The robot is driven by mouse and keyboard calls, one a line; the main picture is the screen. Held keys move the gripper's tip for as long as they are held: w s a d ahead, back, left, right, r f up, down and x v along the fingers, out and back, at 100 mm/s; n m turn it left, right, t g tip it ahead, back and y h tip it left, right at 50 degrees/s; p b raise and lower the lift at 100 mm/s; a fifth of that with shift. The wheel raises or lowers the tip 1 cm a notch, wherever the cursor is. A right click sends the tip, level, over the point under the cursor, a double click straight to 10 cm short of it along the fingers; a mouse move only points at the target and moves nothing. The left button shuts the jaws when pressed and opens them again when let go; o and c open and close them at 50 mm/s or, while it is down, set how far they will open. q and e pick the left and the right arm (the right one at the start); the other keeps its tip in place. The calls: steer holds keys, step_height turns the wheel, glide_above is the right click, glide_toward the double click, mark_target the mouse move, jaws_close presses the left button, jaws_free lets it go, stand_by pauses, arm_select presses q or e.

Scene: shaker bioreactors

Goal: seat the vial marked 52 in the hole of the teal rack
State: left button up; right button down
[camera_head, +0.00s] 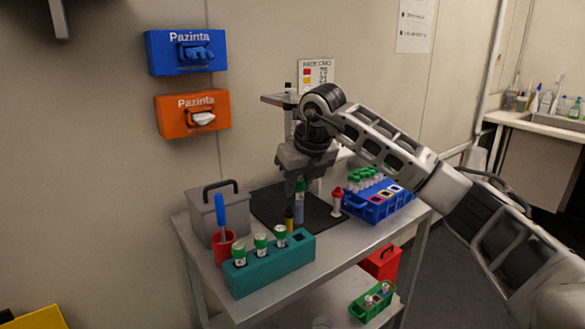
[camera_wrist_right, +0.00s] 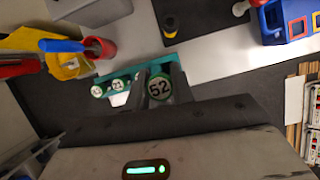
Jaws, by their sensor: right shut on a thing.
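The vial marked 52 (camera_wrist_right: 159,88) shows its green-rimmed cap between the fingers of my right gripper (camera_wrist_right: 160,80) in the wrist view. In the head view the right gripper (camera_head: 299,178) points down, shut on this vial (camera_head: 300,204), which hangs roughly upright behind the right end of the teal rack (camera_head: 272,267). The teal rack holds green-capped vials in a row, and a dark empty hole (camera_head: 297,238) shows at its right end. The rack's edge also shows in the wrist view (camera_wrist_right: 142,67), partly hidden by the fingers. My left gripper is not in view.
A yellow bottle with a dark top (camera_head: 289,218) stands close behind the rack. A red-capped item (camera_head: 337,202) and a blue rack (camera_head: 376,207) of green-capped tubes are to the right. A red cup (camera_head: 224,246) with a blue-handled tool and a grey box (camera_head: 208,216) are left.

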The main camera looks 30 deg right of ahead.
mark_target(299, 200)
steer(key=shift+w+d+r+m, duration=0.2)
steer(key=shift+d+m, duration=0.05)
steer(key=shift+m, duration=0.15)
steer(key=shift+f, duration=0.15)
steer(key=shift+f+b, duration=0.55)
steer(key=shift+b, duration=0.15)
steer(key=shift+f+b, duration=0.6)
steer(key=shift+f, duration=0.15)
steer(key=shift+f+b, duration=0.55)
steer(key=shift+f, duration=0.05)
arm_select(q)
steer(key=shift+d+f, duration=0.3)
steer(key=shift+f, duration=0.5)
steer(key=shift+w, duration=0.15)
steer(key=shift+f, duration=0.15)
arm_select(e)
steer(key=shift+f, duration=0.3)
